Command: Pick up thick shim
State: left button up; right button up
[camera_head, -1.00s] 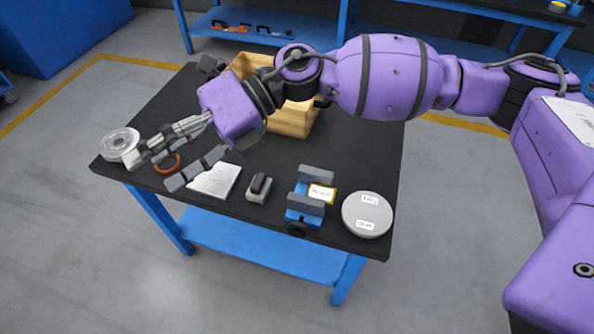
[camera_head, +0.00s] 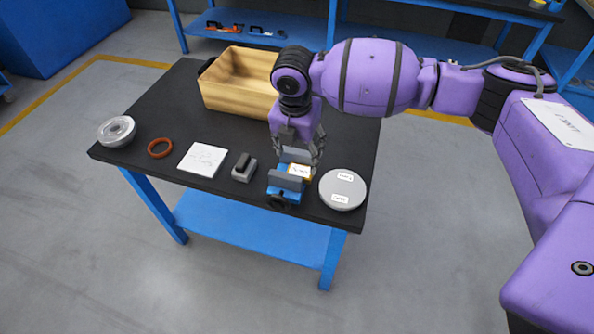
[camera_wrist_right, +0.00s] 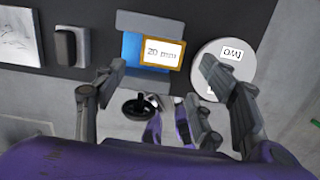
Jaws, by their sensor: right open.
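A blue vise-like holder (camera_head: 284,190) with grey jaw blocks stands near the table's front edge. A yellow-edged plate (camera_head: 299,171) with a white label lies at it; in the right wrist view this plate (camera_wrist_right: 161,53) reads "20 mm". No label names the thick shim, so I cannot tell for certain which part it is. My right gripper (camera_head: 299,158) points down just behind and above the holder and partly hides it. In the right wrist view the gripper's fingers (camera_wrist_right: 165,100) are wide apart with nothing between them. My left gripper is out of view.
A round grey disc (camera_head: 343,190) with labels is right of the holder. To the left are a grey block (camera_head: 244,168), a white plate (camera_head: 202,159), an orange ring (camera_head: 160,148) and a flanged metal part (camera_head: 117,131). A tan bin (camera_head: 235,82) stands behind.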

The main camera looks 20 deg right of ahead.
aim_at(300, 171)
jog(key=shift+w+d+f, duration=0.1)
jog(key=shift+w+f, duration=0.05)
jog(key=shift+f, duration=0.2)
jog(key=f, duration=0.7)
jog(key=shift+w+d, duration=0.3)
jog(key=shift+d, duration=0.1)
jog(key=c, duration=1.1)
jog(key=shift+o, duration=0.2)
